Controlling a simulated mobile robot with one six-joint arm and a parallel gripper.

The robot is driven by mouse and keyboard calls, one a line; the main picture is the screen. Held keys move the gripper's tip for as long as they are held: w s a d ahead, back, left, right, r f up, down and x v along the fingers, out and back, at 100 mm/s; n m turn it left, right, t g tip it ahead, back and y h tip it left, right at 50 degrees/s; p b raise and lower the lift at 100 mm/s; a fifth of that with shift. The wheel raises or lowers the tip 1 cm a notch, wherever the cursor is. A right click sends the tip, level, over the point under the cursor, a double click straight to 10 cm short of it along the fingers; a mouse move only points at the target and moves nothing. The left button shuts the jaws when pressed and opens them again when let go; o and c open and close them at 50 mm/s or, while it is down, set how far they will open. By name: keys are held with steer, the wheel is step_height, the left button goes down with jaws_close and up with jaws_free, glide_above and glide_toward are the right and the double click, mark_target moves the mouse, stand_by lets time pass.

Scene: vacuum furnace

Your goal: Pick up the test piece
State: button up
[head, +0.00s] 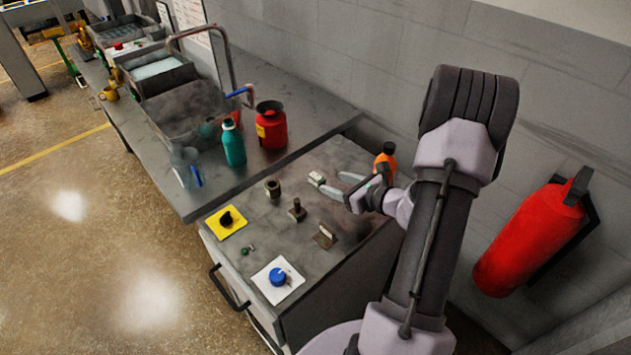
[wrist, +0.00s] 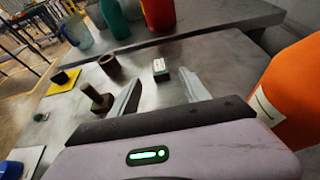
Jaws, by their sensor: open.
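A small pale metal block with a dark base (head: 316,178), the likeliest test piece, lies on the grey cabinet top (head: 341,155). My gripper (head: 329,184) is open and empty, low over the cabinet top, its fingers pointing at this block. In the wrist view the block (wrist: 160,70) appears centred between the fingertips (wrist: 161,79). I cannot tell whether it is between them or just beyond. Another block on a brownish base (head: 325,236) sits nearer the front.
A bolt (head: 297,210), a hex nut (head: 272,189), a yellow pad with a black knob (head: 232,231) and a white pad with a blue knob (head: 290,290) share the top. An orange bottle (head: 387,156) stands close beside my gripper. Teal (head: 234,146) and red (head: 271,130) containers stand behind.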

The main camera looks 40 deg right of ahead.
mark_target(318, 178)
steer(key=b+x, duration=0.2)
steer(key=x, duration=0.5)
steer(key=shift+w+a+f, duration=0.1)
steer(key=shift+w+f, duration=0.15)
steer(key=shift+s+r, duration=0.1)
jaws_close()
